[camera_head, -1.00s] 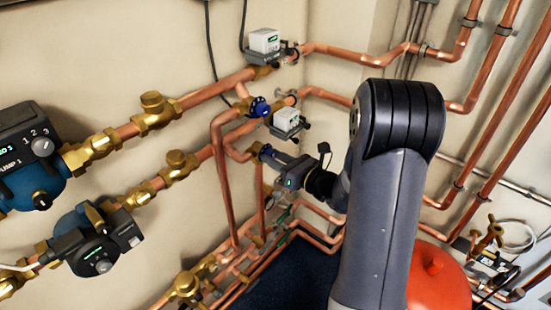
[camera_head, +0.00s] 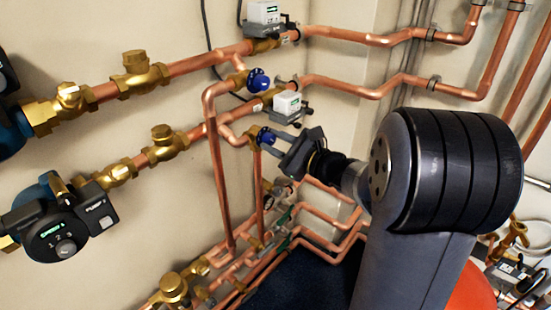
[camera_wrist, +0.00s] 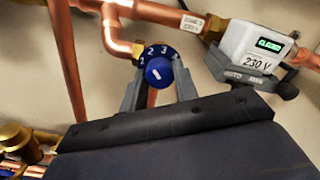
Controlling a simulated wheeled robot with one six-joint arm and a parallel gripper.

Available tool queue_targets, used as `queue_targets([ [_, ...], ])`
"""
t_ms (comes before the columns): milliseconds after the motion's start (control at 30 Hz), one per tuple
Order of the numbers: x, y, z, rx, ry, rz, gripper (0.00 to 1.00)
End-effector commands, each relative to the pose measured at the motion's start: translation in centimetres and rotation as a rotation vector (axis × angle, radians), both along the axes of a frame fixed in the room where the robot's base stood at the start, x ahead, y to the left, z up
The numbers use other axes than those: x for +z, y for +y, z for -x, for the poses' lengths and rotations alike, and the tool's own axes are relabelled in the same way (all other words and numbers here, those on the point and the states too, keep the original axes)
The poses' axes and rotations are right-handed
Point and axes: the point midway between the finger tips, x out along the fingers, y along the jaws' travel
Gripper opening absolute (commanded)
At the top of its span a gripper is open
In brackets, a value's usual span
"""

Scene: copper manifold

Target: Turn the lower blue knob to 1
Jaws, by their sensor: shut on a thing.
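The lower blue knob (camera_head: 266,137) sits on the end of a brass valve on the lower copper pipe branch. In the wrist view the knob (camera_wrist: 159,73) faces me, with a short white mark on its face and white numbers around the upper part of its dial. Which number the mark points to is hard to tell. My gripper (camera_head: 272,138) is shut on this knob, with one finger at each side of it in the wrist view (camera_wrist: 159,82). In the head view the fingers partly cover the knob.
The upper blue knob (camera_head: 259,79) is on the pipe above. A white actuator box (camera_head: 287,103) stands close above my gripper, and it shows at right in the wrist view (camera_wrist: 252,47). Copper pipes run around the knob. A pump (camera_head: 62,220) is at far left.

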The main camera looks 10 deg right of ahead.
Motion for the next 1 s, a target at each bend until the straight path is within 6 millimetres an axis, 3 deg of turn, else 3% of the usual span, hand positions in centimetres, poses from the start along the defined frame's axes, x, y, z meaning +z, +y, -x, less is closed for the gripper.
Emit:
queue_targets([
  [33,-0.8,0.01,0.02,0.001,-0.031,0.038,0.06],
  [500,-0.63,-0.01,0.0,-0.001,-0.274,0.375,0.06],
  [1000,-0.15,-0.01,-0.01,0.001,-0.401,0.554,0.06],
])
